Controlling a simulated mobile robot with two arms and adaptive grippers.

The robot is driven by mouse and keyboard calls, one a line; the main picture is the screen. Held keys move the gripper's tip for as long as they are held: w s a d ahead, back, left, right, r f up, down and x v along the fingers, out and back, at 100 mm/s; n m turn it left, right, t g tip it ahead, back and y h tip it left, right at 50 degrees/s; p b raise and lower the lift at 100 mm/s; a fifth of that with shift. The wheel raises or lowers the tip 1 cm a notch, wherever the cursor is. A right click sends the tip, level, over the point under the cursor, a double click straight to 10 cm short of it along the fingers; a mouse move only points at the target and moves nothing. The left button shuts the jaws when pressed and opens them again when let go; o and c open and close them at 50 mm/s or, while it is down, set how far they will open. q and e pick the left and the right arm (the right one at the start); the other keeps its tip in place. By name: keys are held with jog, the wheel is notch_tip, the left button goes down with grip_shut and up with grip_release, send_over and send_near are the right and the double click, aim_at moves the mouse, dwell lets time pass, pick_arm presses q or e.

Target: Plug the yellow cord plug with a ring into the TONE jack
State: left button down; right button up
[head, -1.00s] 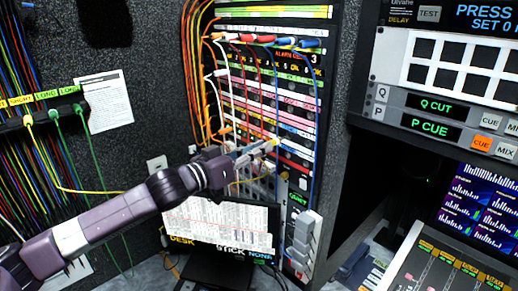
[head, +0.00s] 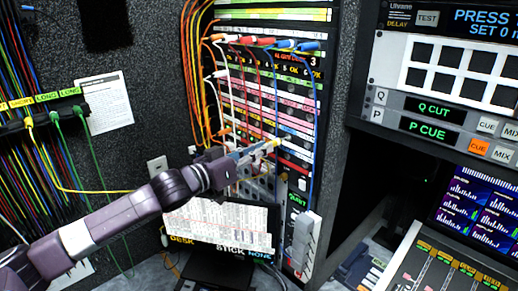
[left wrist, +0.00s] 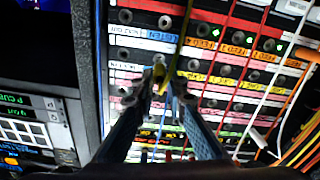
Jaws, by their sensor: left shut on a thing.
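My left gripper (head: 262,147) reaches in from the left to the lower part of the patch panel (head: 262,105). It is shut on a yellow plug (head: 273,143), whose front points toward the panel. In the left wrist view, the fingertips (left wrist: 160,80) close around the yellow plug (left wrist: 158,70), and a yellow cord (left wrist: 181,38) crosses near them. The plug's tip and any ring on it cannot be made out. Rows of jacks show around the fingers, but their small labels are too blurred to pick out TONE. I cannot tell whether the plug touches the panel. My right gripper is not in view.
Orange, white, red and blue cords (head: 311,46) hang across the panel, close to my left gripper. A monitor (head: 222,228) stands below the arm. A cord rack (head: 45,118) is on the left wall. A mixing desk (head: 430,265) fills the lower right.

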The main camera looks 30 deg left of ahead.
pick_arm(q)
jog(key=shift+w+d+r+p, duration=0.1)
jog(key=shift+w+d+p, duration=0.15)
jog(key=shift+w+p, duration=0.35)
jog(key=shift+w+d, duration=0.25)
jog(key=shift+w, duration=0.45)
jog(key=shift+w+d, duration=0.1)
jog(key=shift+w, duration=0.15)
jog(key=c, duration=1.8)
grip_release()
jog(key=shift+c, duration=0.2)
jog(key=shift+s+a+f, duration=0.15)
jog(key=shift+s, duration=0.2)
jog(key=shift+s+a+f, duration=0.1)
jog(key=shift+s, duration=0.25)
jog(key=v, duration=1)
jog(key=shift+s, duration=0.2)
jog(key=shift+a+r, duration=0.1)
jog(key=shift+r, duration=0.05)
